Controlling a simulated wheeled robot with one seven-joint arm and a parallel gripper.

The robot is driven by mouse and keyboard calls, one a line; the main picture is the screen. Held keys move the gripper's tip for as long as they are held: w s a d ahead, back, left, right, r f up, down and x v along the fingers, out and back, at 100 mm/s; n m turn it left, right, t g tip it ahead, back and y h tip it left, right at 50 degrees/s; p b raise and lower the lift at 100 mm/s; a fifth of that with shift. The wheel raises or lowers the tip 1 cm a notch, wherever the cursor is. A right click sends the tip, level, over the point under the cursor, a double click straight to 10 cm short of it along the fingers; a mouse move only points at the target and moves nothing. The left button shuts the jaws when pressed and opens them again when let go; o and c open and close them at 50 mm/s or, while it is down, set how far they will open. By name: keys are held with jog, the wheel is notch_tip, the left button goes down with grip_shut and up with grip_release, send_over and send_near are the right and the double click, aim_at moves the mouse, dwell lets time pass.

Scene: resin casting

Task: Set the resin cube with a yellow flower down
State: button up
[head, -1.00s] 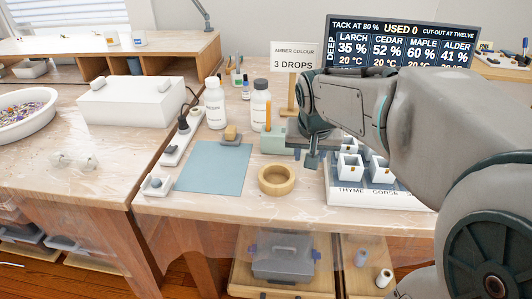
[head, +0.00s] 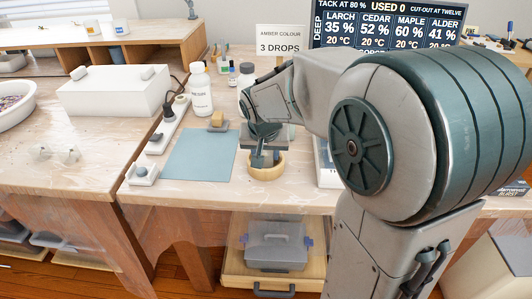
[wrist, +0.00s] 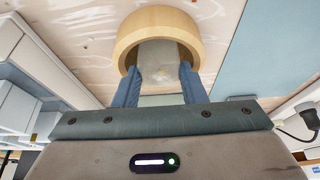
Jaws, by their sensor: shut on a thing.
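My gripper (head: 264,157) hangs over the round wooden ring (head: 266,173) on the bench, with its fingers pointing down. In the wrist view the two blue fingers (wrist: 159,84) are shut on a clear, pale resin cube (wrist: 160,56). The cube shows against the opening of the wooden ring (wrist: 158,18); I cannot tell whether it touches the ring or its floor. In the head view the cube is hidden by the gripper and the ring.
A blue mat (head: 203,157) lies left of the ring, with a tan block (head: 217,119) at its far edge. White bottles (head: 200,92) stand behind. A white mould tray (head: 326,168) at right is mostly hidden by my arm. The bench's front edge is close.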

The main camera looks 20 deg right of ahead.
jog(key=shift+f, duration=0.15)
jog(key=o, duration=0.8)
jog(key=shift+r, duration=0.25)
jog(key=p+v, duration=0.3)
jog(key=v, duration=0.9)
jog(key=s+d+f+n+g, duration=0.1)
jog(key=s+f, duration=0.4)
jog(key=s, duration=0.3)
jog(key=s+d+f+n+g+y, duration=0.1)
jog(key=s+f+n, duration=0.1)
jog(key=s+f, duration=0.3)
jog(key=s, duration=0.2)
jog(key=shift+s+f+n+g, duration=0.25)
jog(key=shift+s+n+g, duration=0.05)
jog(key=shift+s+g, duration=0.1)
